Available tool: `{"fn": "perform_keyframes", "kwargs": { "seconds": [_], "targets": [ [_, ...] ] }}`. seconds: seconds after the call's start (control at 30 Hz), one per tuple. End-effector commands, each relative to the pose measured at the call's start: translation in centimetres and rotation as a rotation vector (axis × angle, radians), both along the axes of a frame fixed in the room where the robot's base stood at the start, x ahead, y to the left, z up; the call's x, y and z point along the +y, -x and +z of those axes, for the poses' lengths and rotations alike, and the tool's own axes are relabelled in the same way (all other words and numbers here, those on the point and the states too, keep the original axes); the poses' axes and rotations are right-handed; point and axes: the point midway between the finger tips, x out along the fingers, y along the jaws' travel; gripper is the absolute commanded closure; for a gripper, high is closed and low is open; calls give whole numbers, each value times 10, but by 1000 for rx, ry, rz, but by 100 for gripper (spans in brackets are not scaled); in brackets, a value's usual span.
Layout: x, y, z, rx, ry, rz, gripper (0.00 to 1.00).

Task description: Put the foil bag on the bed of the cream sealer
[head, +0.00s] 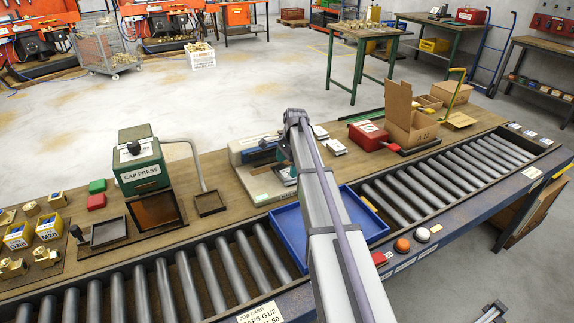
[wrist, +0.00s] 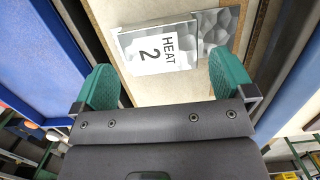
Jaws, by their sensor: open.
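The foil bag (wrist: 222,28) is silvery and crinkled and has a white label reading HEAT 2. It lies flat in the wrist view on a tan surface, just ahead of my gripper (wrist: 167,84). My green fingertips are spread apart with nothing held between them. The bag's near part lies in line with the gap. In the head view the cream sealer (head: 248,178) stands on the bench left of my arm, its right side partly covered by the arm.
A blue tray (head: 288,238) sits on the rollers, partly behind my arm; blue walls flank the bag in the wrist view. A green cap press (head: 140,165) stands left of the sealer. A red box (head: 368,135) and open carton (head: 405,125) stand right.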

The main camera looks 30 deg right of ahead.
Motion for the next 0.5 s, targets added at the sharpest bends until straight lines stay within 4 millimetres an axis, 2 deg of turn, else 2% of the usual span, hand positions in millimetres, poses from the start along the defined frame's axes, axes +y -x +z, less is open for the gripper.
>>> {"fn": "perform_keyframes", "kwargs": {
  "seconds": [0.03, 0.2, 0.33, 0.5],
  "targets": [
    [-2, 0, 27, 0, 0, 0, 0],
    [-9, 0, 71, 0, 0, -1, 0],
    [-12, 0, 89, 0, 0, -1, 0],
    [-13, 1, 89, 0, 0, 2, 0]
  ]
}}
